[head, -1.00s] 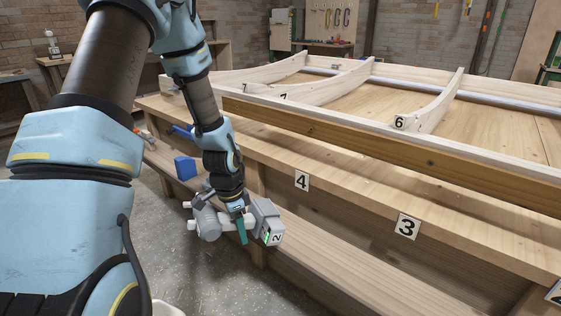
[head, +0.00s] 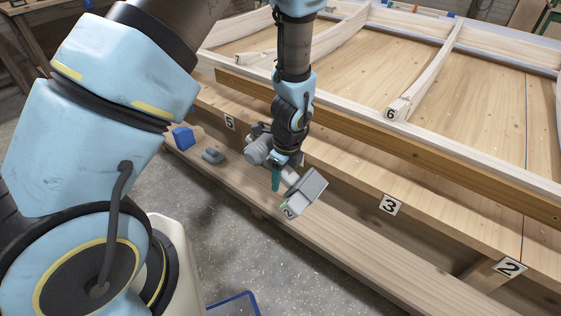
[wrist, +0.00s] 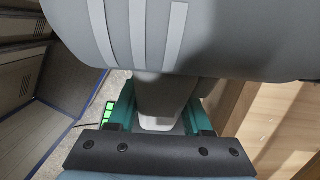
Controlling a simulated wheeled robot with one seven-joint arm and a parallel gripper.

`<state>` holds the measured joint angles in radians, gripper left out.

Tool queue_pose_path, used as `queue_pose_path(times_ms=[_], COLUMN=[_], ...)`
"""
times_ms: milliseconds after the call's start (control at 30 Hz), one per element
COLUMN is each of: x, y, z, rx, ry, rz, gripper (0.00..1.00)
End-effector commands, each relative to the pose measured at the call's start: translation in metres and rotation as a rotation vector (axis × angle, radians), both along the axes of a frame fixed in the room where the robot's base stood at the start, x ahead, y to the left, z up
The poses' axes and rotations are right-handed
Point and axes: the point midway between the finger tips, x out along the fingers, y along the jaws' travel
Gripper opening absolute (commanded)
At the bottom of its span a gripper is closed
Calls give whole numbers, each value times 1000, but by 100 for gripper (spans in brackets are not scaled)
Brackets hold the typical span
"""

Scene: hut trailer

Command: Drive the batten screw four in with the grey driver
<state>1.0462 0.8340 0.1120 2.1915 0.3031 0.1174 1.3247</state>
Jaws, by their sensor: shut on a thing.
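The grey driver (head: 308,189), with a 2 label on its end block, is in my gripper (head: 281,172). My teal fingers are shut around its handle, and it hangs in front of the bench, above the lower plank. In the wrist view the driver's grey striped body (wrist: 190,38) fills the top, with its handle between the teal fingers. The brown batten (head: 430,168) runs along the bench's near side, up and right of the driver. The driver is apart from the batten. I cannot make out batten screw four; the arm and driver cover part of the bench front.
Number plates 5 (head: 230,122), 3 (head: 391,204) and 2 (head: 509,268) mark the bench front. A blue block (head: 183,138) and a small grey part (head: 212,156) lie on the lower plank (head: 370,262). A blue-edged container (head: 236,304) is on the floor. Pale curved ribs (head: 430,75) stand on the bench.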

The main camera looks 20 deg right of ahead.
Motion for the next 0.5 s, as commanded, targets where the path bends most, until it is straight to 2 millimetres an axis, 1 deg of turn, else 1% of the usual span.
queue_pose_path(times_ms=[33,67,500], x=[-2,-2,-4], y=[-1,-2,-3], z=[5,6,5], rx=[2,3,3], ry=[-3,-5,-8], rz=[-17,-25,-40], gripper=[0,0,0])
